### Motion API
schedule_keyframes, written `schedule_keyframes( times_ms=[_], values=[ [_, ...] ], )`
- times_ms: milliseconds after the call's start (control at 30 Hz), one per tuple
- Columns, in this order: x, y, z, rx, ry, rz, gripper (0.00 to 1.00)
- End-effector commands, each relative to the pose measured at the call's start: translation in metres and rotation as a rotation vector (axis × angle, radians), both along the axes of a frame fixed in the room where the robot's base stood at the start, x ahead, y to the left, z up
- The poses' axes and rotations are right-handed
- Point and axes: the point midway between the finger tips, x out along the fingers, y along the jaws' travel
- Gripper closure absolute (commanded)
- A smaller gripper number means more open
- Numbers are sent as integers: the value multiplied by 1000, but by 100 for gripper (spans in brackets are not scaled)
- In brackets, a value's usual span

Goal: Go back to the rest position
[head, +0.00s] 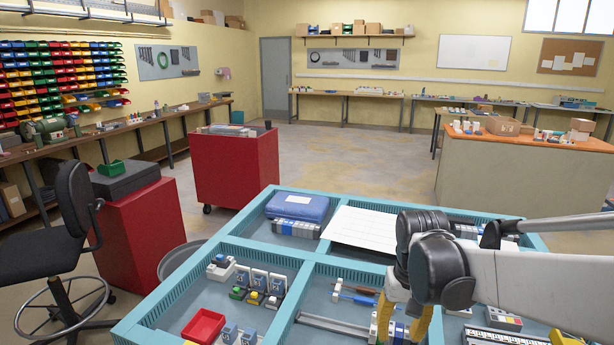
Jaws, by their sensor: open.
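My gripper (402,328) hangs at the lower middle right of the head view, pointing down over the blue-framed compartment table (305,258). Its two yellow fingers stand apart, so it is open. Small light and orange blocks (397,334) show between and beside the fingers in the front middle compartment. Whether the fingers touch them cannot be told. My arm comes in from the right and hides part of the right compartments.
The compartments hold a blue case (297,207), a white sheet (362,229), a red bin (203,326), socket modules (267,281) and a screwdriver. Red cabinets (236,167) and a stool (74,215) stand left. An orange-topped counter (520,140) is back right. Open floor lies behind.

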Motion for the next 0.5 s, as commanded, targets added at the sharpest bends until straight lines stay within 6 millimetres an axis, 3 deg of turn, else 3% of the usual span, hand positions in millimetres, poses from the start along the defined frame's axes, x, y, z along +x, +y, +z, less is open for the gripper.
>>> schedule_keyframes(
  times_ms=[500],
  values=[
    [-57,0,46,-5,-251,30,59]
  ],
)
